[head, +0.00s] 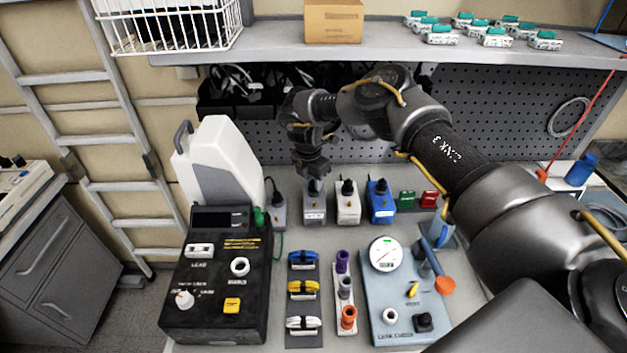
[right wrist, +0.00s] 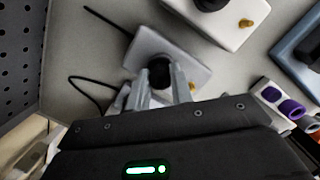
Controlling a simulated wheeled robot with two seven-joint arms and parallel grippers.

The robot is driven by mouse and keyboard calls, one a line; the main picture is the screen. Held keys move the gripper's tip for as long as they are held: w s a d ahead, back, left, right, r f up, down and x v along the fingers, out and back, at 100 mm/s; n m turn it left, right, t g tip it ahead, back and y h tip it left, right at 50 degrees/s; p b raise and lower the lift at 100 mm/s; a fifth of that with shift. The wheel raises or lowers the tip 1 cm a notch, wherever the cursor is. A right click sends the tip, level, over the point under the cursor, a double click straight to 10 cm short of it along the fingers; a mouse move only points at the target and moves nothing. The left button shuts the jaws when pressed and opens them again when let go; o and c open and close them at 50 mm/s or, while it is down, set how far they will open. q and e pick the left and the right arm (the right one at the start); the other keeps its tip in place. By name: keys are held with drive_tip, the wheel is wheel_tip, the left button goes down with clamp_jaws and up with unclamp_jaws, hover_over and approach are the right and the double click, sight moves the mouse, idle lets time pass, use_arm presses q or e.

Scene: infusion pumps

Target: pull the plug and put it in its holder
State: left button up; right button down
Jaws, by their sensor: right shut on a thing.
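My right gripper (head: 313,174) reaches down from the back over a pale grey box (head: 314,212) in the row behind the panels. In the right wrist view its two fingers (right wrist: 164,90) stand on either side of a black plug (right wrist: 159,73) on top of this box (right wrist: 182,48), shut on it. The plug looks upright and still at the box's top; whether its lower end is seated is hidden. Similar black plugs stand on a white box (head: 348,209) and a blue box (head: 381,208) to the right. I cannot tell which part is the holder. My left gripper is not in view.
A grey box (head: 279,215) and white canister (head: 222,165) stand left of the gripper. In front are a black control panel (head: 215,300), coloured cable clips (head: 303,288) and a blue gauge panel (head: 400,320). A shelf (head: 400,48) overhangs behind. My right arm covers the right side.

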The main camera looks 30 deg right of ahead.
drive_tip(key=c, duration=0.7)
unclamp_jaws()
drive_tip(key=shift+o, duration=0.2)
drive_tip(key=shift+r, duration=0.1)
